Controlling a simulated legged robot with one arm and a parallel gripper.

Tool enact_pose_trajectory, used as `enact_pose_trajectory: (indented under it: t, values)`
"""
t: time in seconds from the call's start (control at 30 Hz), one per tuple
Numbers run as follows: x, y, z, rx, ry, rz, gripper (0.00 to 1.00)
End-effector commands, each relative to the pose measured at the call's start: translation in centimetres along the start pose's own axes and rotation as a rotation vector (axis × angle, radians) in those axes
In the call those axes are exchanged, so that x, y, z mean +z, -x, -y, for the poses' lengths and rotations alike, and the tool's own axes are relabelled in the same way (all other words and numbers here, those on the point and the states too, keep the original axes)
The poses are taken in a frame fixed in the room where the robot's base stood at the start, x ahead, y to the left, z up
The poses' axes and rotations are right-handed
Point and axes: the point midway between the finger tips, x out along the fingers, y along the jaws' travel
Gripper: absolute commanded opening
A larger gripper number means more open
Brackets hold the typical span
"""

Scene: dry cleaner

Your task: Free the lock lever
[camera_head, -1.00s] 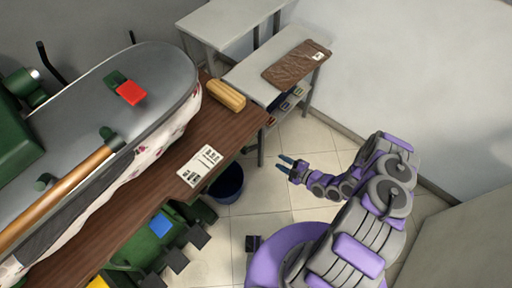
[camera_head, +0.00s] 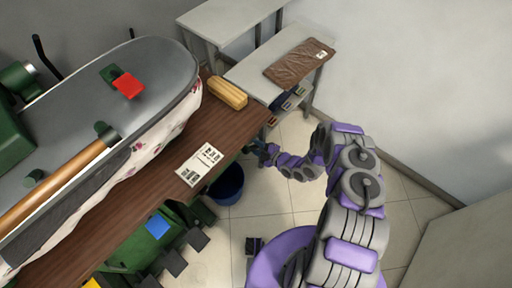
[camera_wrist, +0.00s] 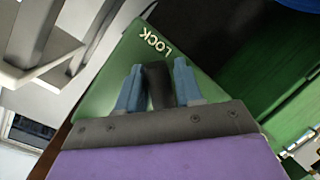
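In the wrist view, a green panel (camera_wrist: 108,90) bears the white word LOCK. A dark lever (camera_wrist: 158,84) stands out below that word. My gripper (camera_wrist: 158,82) has one blue finger on each side of the lever, with little or no gap showing. I cannot tell whether the fingers press on it. In the head view my gripper (camera_head: 262,150) is at the right end of the brown wooden table, partly hidden by its edge. The lever and the LOCK panel are hidden there.
The wooden table (camera_head: 130,215) carries a pressing machine (camera_head: 120,95), a wooden block (camera_head: 227,92) and a printed card (camera_head: 199,164). A dark blue bin (camera_head: 228,185) stands on the floor close to my arm. Grey shelves (camera_head: 240,73) stand behind.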

Motion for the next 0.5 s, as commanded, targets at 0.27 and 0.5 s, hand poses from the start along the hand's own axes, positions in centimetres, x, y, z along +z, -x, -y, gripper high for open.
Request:
enact_pose_trajectory:
  t: [0.27, 0.5]
  values:
    - [0.0, -0.28, -0.02, 0.0, 0.0, 0.001, 0.36]
    - [0.01, -0.27, 0.01, -0.001, 0.0, 0.001, 0.17]
